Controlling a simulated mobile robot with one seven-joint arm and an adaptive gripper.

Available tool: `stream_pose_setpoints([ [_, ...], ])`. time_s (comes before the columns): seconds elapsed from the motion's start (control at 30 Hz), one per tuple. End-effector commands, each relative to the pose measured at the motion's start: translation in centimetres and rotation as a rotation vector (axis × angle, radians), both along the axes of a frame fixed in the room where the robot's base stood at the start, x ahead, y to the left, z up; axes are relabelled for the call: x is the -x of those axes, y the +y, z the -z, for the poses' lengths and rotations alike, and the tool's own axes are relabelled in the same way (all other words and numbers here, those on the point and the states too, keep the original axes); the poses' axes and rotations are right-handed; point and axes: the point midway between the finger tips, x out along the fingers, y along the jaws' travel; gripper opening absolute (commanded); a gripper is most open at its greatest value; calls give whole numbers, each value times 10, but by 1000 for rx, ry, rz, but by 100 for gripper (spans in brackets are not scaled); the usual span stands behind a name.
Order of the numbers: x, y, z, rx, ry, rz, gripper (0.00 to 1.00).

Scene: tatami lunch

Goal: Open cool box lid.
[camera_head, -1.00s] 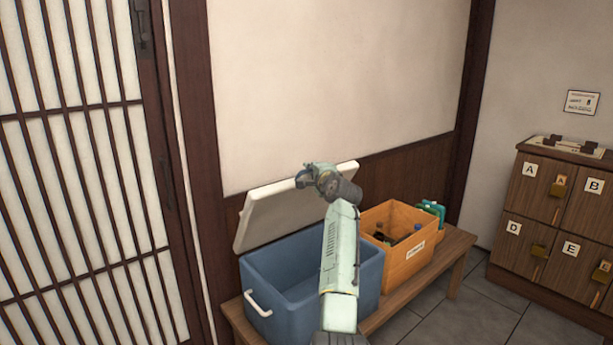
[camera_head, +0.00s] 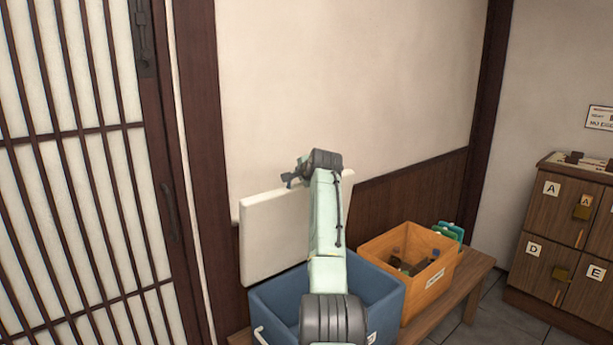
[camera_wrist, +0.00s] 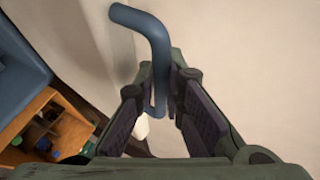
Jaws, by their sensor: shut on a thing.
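The cool box (camera_head: 375,300) is a blue tub on the bench with its top open. Its white lid (camera_head: 270,240) stands nearly upright at the back, close to the wall. My gripper (camera_head: 291,181) is at the lid's top edge, and my arm hides part of the lid and the box. In the wrist view my gripper (camera_wrist: 160,95) is shut on a blue-grey bar handle (camera_wrist: 150,28), which bends between and beyond the fingers. The box's blue wall (camera_wrist: 18,60) shows at the left there.
An orange crate (camera_head: 435,275) with bottles stands right of the cool box on the wooden bench (camera_head: 470,275). A green item (camera_head: 449,232) is behind it. Lettered lockers (camera_head: 560,235) stand at the right, and a slatted door (camera_head: 80,200) at the left.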

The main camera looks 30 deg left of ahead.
Motion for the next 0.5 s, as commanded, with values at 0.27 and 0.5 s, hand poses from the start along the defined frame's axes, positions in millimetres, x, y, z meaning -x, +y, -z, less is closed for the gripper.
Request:
stream_pose_setpoints([
  [0.27,0,0,-1,5,0,2,0],
  [0.5,0,0,-1,5,0,1,16],
])
